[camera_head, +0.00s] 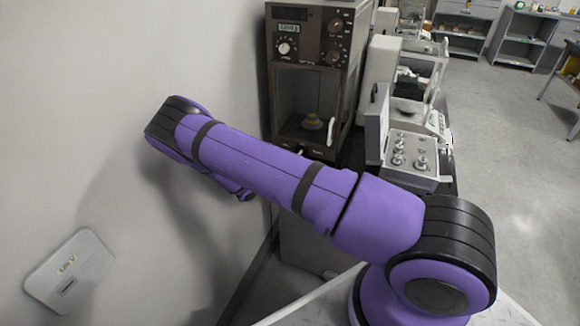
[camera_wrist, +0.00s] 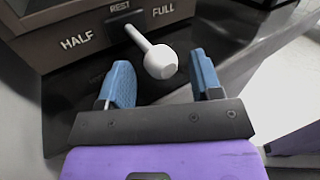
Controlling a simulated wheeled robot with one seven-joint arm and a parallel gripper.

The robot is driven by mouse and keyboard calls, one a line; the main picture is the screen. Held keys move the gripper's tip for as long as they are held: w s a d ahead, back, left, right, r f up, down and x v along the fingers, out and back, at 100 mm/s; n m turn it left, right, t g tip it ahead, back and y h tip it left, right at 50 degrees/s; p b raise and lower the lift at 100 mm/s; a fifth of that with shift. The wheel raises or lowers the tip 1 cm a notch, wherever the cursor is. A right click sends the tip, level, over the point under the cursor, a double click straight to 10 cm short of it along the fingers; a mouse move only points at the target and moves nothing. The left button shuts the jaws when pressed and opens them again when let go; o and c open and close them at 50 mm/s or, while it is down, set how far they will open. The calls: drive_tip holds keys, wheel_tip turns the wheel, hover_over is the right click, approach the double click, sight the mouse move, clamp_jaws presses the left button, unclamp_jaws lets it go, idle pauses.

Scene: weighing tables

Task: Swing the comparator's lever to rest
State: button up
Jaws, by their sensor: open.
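The comparator (camera_head: 311,45) is a tall dark brown cabinet with a display, knobs and a glass-fronted chamber, standing against the wall in the head view. Its lower front shows in the wrist view (camera_wrist: 60,20), marked HALF, REST and FULL. The white lever (camera_wrist: 140,40) comes out below the REST mark and slants down to the right, toward the FULL side, ending in a round white knob (camera_wrist: 160,64). My gripper (camera_wrist: 160,76) is open, its blue fingers on either side of the knob with gaps visible on both sides. The arm hides my gripper in the head view.
A weight box with several metal weights (camera_head: 410,152) stands right of the comparator, in front of a pale balance (camera_head: 375,75). The wall (camera_head: 120,60) is close on the left. Open floor (camera_head: 510,140) lies to the right.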

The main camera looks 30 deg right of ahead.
drive_tip(key=a, duration=0.6)
drive_tip(key=shift+s+a, duration=0.15)
drive_tip(key=shift+s, duration=0.15)
